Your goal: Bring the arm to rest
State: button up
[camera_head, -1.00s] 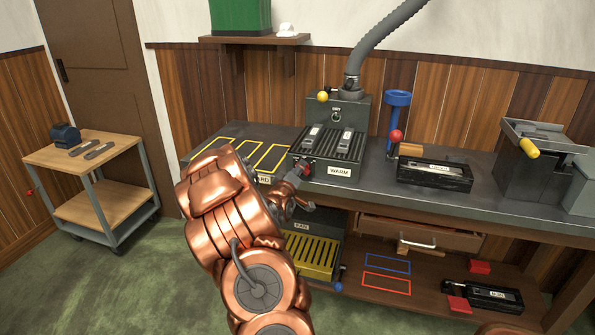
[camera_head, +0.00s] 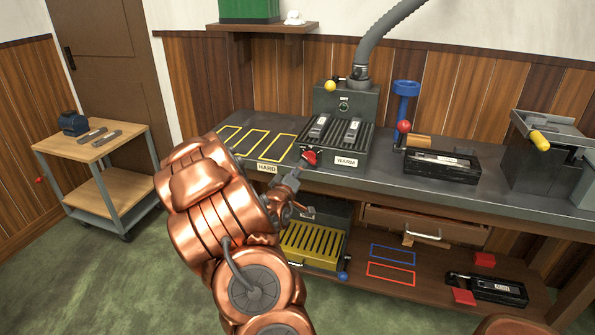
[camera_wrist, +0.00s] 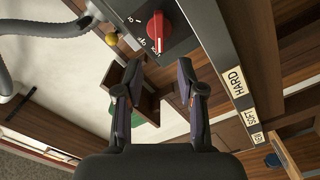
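My gripper (camera_head: 297,189) is at the end of my copper arm, in front of the bench's front edge and left of the WARM label in the head view. In the wrist view my gripper (camera_wrist: 158,80) has its two fingers spread apart with nothing between them. The fingers point toward a red knob (camera_wrist: 156,28) on a dark panel. The same red knob (camera_head: 310,157) shows in the head view just above and right of the gripper. My forearm hides part of the bench's left front.
The bench (camera_head: 480,193) holds the WARM unit (camera_head: 347,161), a black tray (camera_head: 440,178) and a grey machine (camera_head: 535,165). Below are a yellow slatted unit (camera_head: 310,248) and a drawer (camera_head: 425,228). A cart (camera_head: 97,150) stands left. The green floor between is clear.

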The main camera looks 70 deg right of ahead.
dwell(0.4)
jog(key=w+a+f+t+y, duration=0.2)
jog(key=w+a+y, duration=0.2)
jog(key=w+a, duration=0.4)
jog(key=w+a+f+t+y, duration=0.1)
jog(key=w+a+f+y, duration=0.3)
jog(key=a, duration=0.6)
jog(key=s+a+r+n+g+y, duration=0.2)
jog(key=a+y, duration=0.7)
jog(key=a, duration=2)
jog(key=s+a+r+n+g, duration=0.1)
jog(key=s+a+r+g, duration=0.1)
jog(key=s+a, duration=0.35)
jog(key=s+a+r+n+g+y, duration=0.1)
jog(key=s+a+g, duration=0.1)
jog(key=s, duration=0.7)
jog(key=s+a+r+n+g, duration=0.2)
jog(key=s+a, duration=0.2)
jog(key=s, duration=0.4)
notch_tip(320, 180, up, 16)
jog(key=w+t+p, duration=0.1)
jog(key=p, duration=1.4)
jog(key=shift+w, duration=0.3)
